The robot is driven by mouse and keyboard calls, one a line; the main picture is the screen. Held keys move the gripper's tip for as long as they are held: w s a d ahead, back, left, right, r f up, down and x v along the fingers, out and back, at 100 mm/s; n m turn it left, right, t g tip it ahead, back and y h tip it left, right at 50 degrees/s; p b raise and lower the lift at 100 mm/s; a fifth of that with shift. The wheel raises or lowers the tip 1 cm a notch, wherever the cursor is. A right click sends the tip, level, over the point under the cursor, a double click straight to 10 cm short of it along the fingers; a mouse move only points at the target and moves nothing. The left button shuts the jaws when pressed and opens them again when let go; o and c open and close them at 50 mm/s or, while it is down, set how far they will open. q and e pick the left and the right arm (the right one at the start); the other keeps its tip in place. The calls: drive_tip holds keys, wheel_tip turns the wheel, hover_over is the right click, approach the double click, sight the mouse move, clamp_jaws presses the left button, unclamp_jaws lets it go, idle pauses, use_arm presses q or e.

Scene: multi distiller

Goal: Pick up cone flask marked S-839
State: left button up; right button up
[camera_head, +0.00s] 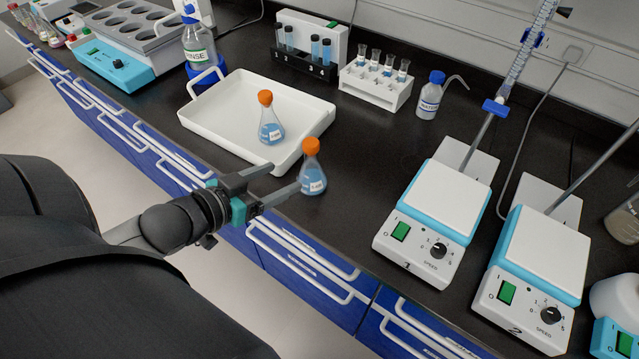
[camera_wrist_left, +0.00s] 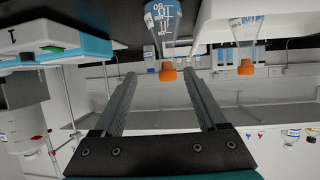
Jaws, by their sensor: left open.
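Two cone flasks with blue liquid and orange caps are in the head view; their small labels are too small to read. One flask (camera_head: 313,182) stands upright on the black bench just outside the tray's front right corner. The other flask (camera_head: 271,128) stands inside the white tray (camera_head: 216,128). My left gripper (camera_head: 286,178) is open, its fingertips pointing at the bench flask and close to it. In the left wrist view, upside down, the bench flask (camera_wrist_left: 160,22) lies just beyond the gap between the open fingers (camera_wrist_left: 160,85). The tray flask (camera_wrist_left: 245,28) is off to the right. My right gripper is not visible.
Two stirrer hotplates (camera_head: 432,213) (camera_head: 540,255) stand at the right. A wash bottle (camera_head: 429,97), a white vial rack (camera_head: 376,84) and a dark tube rack (camera_head: 303,62) stand behind. Bare bench lies between the bench flask and the hotplates. Drawer handles line the front edge.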

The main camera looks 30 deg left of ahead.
sight(310, 164)
use_arm(q)
drive_tip(key=b+x, duration=0.1)
drive_tip(key=x, duration=0.3)
drive_tip(key=b+x, duration=0.1)
drive_tip(key=x, duration=0.4)
drive_tip(key=shift+a, duration=0.25)
drive_tip(key=shift+w+f, duration=0.25)
drive_tip(key=shift+w, duration=0.2)
drive_tip(key=b+x, duration=0.1)
drive_tip(key=x, duration=0.2)
drive_tip(key=shift+w+a+f+b, duration=0.2)
drive_tip(key=shift+a+b, duration=0.15)
drive_tip(key=shift+x, duration=0.8)
drive_tip(key=shift+d, duration=0.1)
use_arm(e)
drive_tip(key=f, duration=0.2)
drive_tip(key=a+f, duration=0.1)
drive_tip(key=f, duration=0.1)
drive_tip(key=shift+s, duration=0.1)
use_arm(q)
clamp_jaws()
